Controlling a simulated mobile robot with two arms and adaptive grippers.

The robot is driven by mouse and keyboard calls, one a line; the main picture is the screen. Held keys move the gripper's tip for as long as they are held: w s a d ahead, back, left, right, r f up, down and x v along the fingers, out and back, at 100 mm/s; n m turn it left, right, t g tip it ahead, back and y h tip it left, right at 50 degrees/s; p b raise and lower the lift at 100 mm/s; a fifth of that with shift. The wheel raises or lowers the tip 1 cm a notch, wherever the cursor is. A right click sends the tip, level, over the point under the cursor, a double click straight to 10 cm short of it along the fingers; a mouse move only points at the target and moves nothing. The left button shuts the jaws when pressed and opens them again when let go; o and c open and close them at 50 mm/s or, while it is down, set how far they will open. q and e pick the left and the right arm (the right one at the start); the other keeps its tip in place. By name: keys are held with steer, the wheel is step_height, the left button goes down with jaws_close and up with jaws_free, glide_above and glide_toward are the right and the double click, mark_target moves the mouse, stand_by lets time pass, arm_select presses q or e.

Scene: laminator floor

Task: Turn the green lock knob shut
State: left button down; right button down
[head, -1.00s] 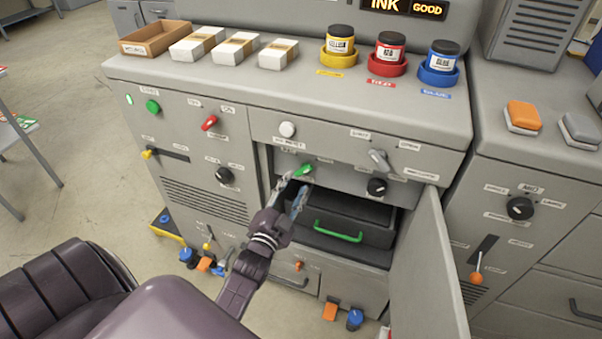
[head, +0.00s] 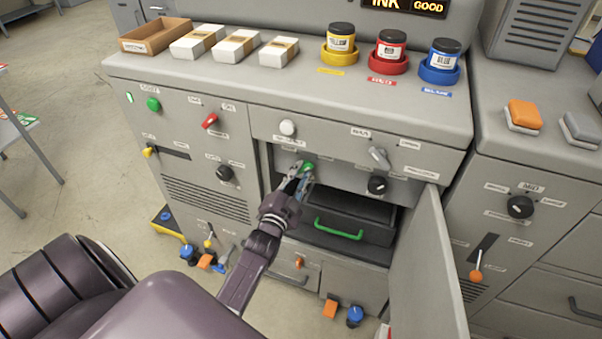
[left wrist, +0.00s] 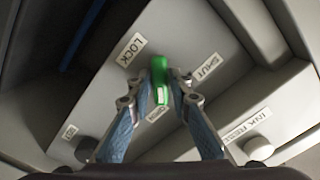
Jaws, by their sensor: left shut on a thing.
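The green lock knob (head: 308,167) sits on the grey panel above the open drawer bay, mostly hidden by my gripper in the head view. In the left wrist view the green knob (left wrist: 159,80) is an elongated handle between labels reading LOCK and SHUT. My left gripper (head: 301,174) is at the knob. In the left wrist view the fingertips of my left gripper (left wrist: 160,82) are closed on the knob from both sides. My right gripper is not in view.
A drawer with a green handle (head: 338,229) lies below the knob. An open cabinet door (head: 428,265) stands to the right. A black knob (head: 377,186) and a grey lever (head: 379,157) are on the panel to the right. A white button (head: 288,128) is above.

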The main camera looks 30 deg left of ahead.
arm_select(q)
steer(key=shift+n, duration=0.3)
steer(key=n+p, duration=0.1)
steer(key=n, duration=0.3)
steer(key=n+p, duration=0.1)
steer(key=n, duration=0.3)
steer(key=shift+d, duration=0.15)
steer(key=n, duration=0.5)
steer(key=shift+p, duration=0.35)
steer(key=n, duration=0.4)
steer(key=shift+d, duration=0.1)
steer(key=shift+n, duration=0.3)
steer(key=c, duration=1.8)
jaws_free()
